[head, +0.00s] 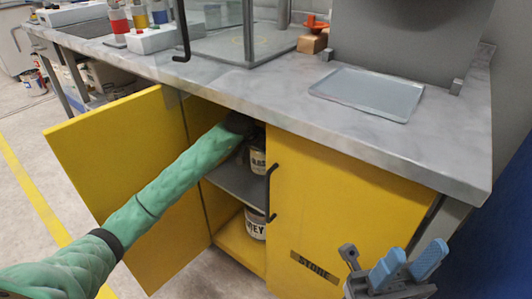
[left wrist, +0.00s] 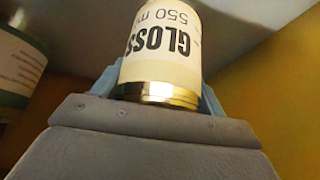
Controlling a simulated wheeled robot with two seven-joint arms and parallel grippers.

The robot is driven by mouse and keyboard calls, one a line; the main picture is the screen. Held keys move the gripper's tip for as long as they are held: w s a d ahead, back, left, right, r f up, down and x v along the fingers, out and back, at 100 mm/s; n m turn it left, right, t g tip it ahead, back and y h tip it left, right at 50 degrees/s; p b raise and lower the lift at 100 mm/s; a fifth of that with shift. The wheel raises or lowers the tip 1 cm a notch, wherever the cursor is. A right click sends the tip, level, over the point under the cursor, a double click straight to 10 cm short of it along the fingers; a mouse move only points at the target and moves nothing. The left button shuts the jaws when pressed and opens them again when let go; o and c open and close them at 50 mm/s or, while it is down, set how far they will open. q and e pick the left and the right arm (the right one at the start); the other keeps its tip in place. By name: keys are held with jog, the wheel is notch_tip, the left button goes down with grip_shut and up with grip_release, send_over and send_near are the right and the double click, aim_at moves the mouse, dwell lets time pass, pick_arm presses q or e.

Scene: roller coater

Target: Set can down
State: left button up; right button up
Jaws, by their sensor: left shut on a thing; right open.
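The gloss can (left wrist: 162,50) is pale with dark lettering and a gold metal rim. My left gripper (left wrist: 158,92) is shut on it, with blue fingers on either side. In the head view my left arm reaches into the open yellow cabinet and its gripper is mostly hidden. A can with similar lettering (head: 258,155) shows there just above the grey shelf (head: 236,184); it seems to be the held one. Whether its base touches the shelf I cannot tell. My right gripper (head: 406,263) is open and empty, outside the cabinet at the lower right.
A grey can (head: 255,224) stands on the cabinet floor below the shelf. A can with a green band (left wrist: 18,65) is close on the left in the wrist view. The left door (head: 115,165) is swung open; the right door (head: 335,205) is shut. The worktop (head: 250,88) overhangs the opening.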

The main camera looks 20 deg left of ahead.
pick_arm(q)
jog(key=shift+w, duration=0.15)
jog(key=shift+d+f+b, duration=0.2)
jog(key=shift+f+b, duration=0.15)
jog(key=shift+f, duration=0.4)
jog(key=shift+a+f, duration=0.15)
jog(key=shift+f, duration=0.75)
jog(key=shift+f+b, duration=0.1)
jog(key=shift+b, duration=0.25)
jog(key=o, duration=1.3)
